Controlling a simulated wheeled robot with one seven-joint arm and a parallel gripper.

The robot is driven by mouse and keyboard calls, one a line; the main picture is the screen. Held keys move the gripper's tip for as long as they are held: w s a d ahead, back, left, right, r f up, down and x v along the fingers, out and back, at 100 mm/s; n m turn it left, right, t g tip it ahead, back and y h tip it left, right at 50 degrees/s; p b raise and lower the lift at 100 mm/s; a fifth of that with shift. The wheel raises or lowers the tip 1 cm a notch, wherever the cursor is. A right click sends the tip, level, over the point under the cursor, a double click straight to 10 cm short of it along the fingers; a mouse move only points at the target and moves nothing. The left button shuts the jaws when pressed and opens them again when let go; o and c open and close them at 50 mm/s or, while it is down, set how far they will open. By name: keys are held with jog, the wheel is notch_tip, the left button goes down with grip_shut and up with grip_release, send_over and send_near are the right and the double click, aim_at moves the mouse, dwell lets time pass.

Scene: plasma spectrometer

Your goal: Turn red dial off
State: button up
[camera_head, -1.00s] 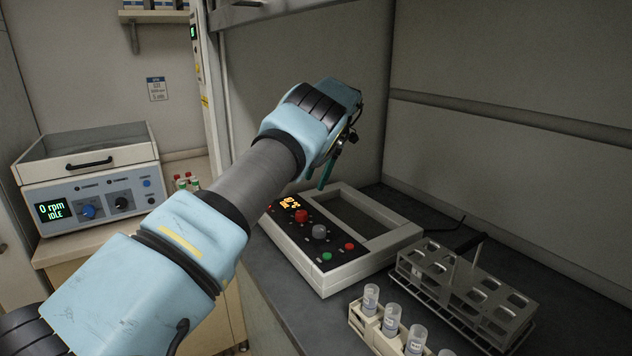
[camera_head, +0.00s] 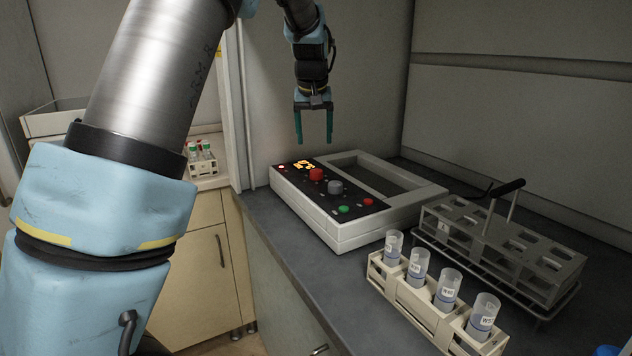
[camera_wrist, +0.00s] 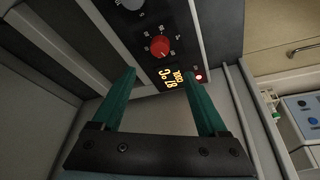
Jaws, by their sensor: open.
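The red dial (camera_head: 316,174) is a round knob on the black panel of a white device (camera_head: 343,237) on the dark bench, beside a lit orange display (camera_head: 304,164). In the wrist view the red dial (camera_wrist: 160,45) shows just beyond the fingertips, between their lines, and the display (camera_wrist: 172,80) lies between the fingers. My gripper (camera_head: 314,141) has green fingers pointing down, apart and empty. It hangs above the back edge of the device, near the red dial and not touching it. The wrist view also shows my gripper (camera_wrist: 162,77) spread.
A grey dial (camera_head: 335,187), a green button (camera_head: 344,209) and a small red button (camera_head: 368,201) share the panel. A vial rack (camera_head: 400,278) and a metal tube rack (camera_head: 500,250) stand right. A wall rises behind the device.

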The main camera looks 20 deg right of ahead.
aim_at(316, 170)
jog(key=shift+m, duration=0.7)
jog(key=x, duration=0.3)
jog(key=p+x, duration=0.1)
jog(key=x, duration=0.3)
jog(key=p+x, duration=0.1)
jog(key=x, duration=0.2)
jog(key=shift+s+f, duration=0.15)
jog(key=shift+f, duration=0.25)
grip_shut()
